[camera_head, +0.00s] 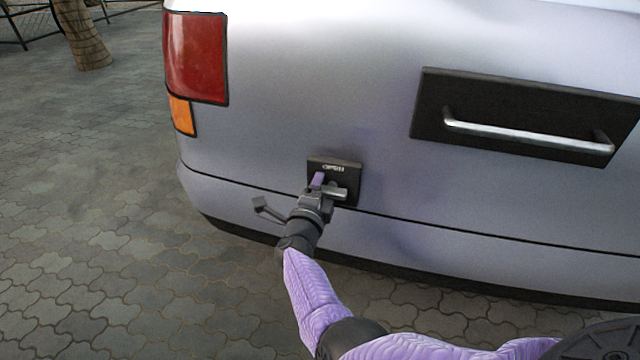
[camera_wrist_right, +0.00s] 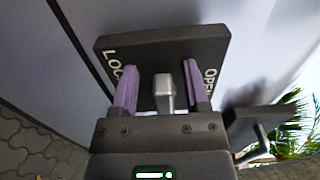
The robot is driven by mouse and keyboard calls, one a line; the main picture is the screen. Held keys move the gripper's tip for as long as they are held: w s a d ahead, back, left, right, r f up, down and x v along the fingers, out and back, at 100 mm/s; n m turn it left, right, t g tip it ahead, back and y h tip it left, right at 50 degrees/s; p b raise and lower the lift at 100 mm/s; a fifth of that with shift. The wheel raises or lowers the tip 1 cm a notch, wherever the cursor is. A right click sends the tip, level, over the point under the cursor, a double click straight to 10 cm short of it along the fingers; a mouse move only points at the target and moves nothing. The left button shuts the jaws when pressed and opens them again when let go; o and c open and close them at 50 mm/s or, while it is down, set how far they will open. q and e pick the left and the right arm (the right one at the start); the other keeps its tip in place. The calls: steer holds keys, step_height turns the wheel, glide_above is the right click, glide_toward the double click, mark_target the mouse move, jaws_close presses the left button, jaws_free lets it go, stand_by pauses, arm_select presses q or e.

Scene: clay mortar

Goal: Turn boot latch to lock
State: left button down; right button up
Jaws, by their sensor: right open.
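The boot latch is a small silver lever (camera_head: 338,193) on a black plate (camera_head: 348,170) low on the silver car's rear. The plate also shows in the right wrist view (camera_wrist_right: 160,47), with "OPEN" on the right and letters starting "LOC" on the left, partly hidden by a finger. My right gripper (camera_head: 325,185) is at the plate. In the right wrist view my right gripper (camera_wrist_right: 159,84) is open, its purple fingers on either side of the lever (camera_wrist_right: 164,92). A gap shows on each side. My left gripper is not in view.
A black panel with a silver bar handle (camera_head: 525,133) is on the car at the upper right. A red tail light (camera_head: 196,58) is at the upper left. The bumper (camera_head: 440,248) runs below the latch. Paving (camera_head: 90,190) is clear at left.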

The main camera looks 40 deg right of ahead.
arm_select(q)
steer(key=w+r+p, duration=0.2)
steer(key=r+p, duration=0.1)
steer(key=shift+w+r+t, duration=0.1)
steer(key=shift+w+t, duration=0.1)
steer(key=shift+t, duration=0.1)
arm_select(e)
steer(key=v, duration=0.9)
steer(key=shift+s, duration=0.15)
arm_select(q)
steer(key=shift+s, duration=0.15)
